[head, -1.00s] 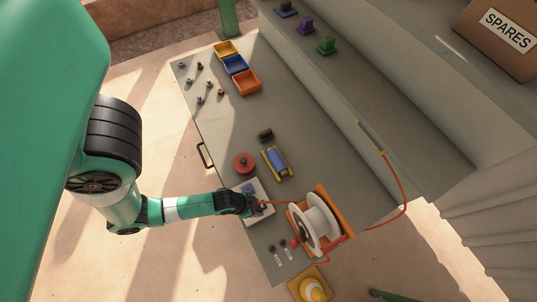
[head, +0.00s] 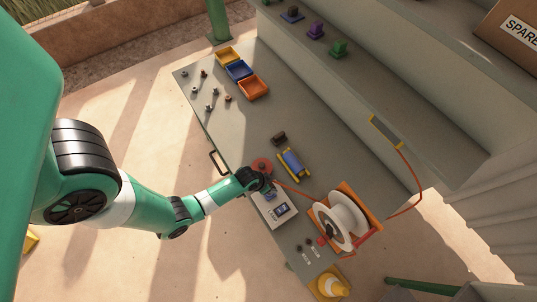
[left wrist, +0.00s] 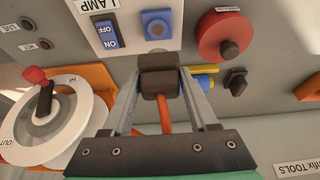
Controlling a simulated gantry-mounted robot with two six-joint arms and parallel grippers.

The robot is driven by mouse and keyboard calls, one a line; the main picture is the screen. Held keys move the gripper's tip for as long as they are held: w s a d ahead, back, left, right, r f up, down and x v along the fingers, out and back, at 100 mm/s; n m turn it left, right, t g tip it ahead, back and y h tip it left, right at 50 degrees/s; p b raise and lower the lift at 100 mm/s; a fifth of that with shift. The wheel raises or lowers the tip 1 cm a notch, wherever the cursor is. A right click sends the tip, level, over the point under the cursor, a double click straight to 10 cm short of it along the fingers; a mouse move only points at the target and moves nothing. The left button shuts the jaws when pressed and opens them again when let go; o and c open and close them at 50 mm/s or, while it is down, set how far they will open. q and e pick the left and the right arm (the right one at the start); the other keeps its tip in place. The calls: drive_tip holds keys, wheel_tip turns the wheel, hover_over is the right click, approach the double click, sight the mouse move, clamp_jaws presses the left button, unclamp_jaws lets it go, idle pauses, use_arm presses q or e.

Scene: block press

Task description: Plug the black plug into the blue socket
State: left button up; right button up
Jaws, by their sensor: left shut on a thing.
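The black plug (left wrist: 158,80) sits between the fingers of my left gripper (left wrist: 160,92), which is shut on it. An orange cord trails from the plug. The blue socket (left wrist: 157,23) is on the white lamp box (left wrist: 185,12), beside the ON/OFF switch (left wrist: 106,34). In the left wrist view the plug shows just below the socket, with a gap between them; the plug is not in it. In the head view my left gripper (head: 264,182) is over the far end of the lamp box (head: 283,216), near the red disc. My right gripper is not in view.
A red disc (left wrist: 222,38) with a dark knob stands beside the box. A dark block (head: 278,139) and a blue-yellow item (head: 292,164) lie beyond. A white cord reel (head: 347,214) stands to the right. Coloured bins (head: 253,88) and small parts lie at the far end.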

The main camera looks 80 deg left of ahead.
use_arm(q)
drive_tip(key=shift+f, duration=0.1)
drive_tip(key=shift+f, duration=1.35)
wheel_tip(320, 180, down, 3)
drive_tip(key=b, duration=0.3)
drive_tip(key=shift+f+b, duration=0.45)
drive_tip(key=shift+f, duration=0.15)
idle(1.0)
drive_tip(key=o, duration=1.3)
drive_tip(key=shift+o, duration=0.2)
drive_tip(key=p+v, duration=0.3)
drive_tip(key=v, duration=0.4)
drive_tip(key=shift+r, duration=0.35)
drive_tip(key=shift+s, duration=0.1)
